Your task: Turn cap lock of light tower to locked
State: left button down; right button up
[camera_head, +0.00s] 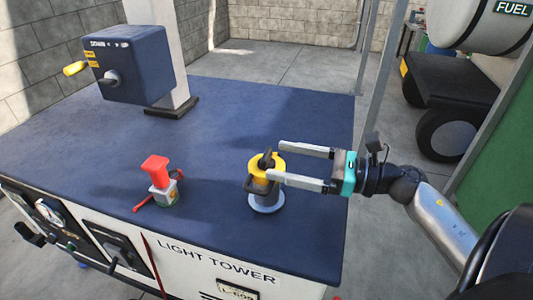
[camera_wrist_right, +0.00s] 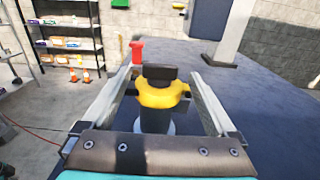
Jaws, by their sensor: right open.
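The light tower (camera_head: 290,253) is a cabinet with a dark blue top and a white front. Its cap lock (camera_head: 267,164) has a yellow collar with a dark key-like tab on top, on a dark neck with a pale round base. My right gripper (camera_head: 281,162) comes in from the right, open, with its fingertips close to the cap. In the right wrist view, the yellow cap (camera_wrist_right: 162,95) and its dark tab stand between the two spread fingers. I cannot tell whether a finger touches it. My left gripper is not in view.
A red-handled valve or switch (camera_head: 157,172) stands left of the cap. A tank marked FUEL (camera_head: 480,20) is at the upper right.

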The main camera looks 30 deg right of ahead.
aim_at(270, 157)
jog(key=shift+x, duration=2.15)
jog(key=shift+c, duration=0.4)
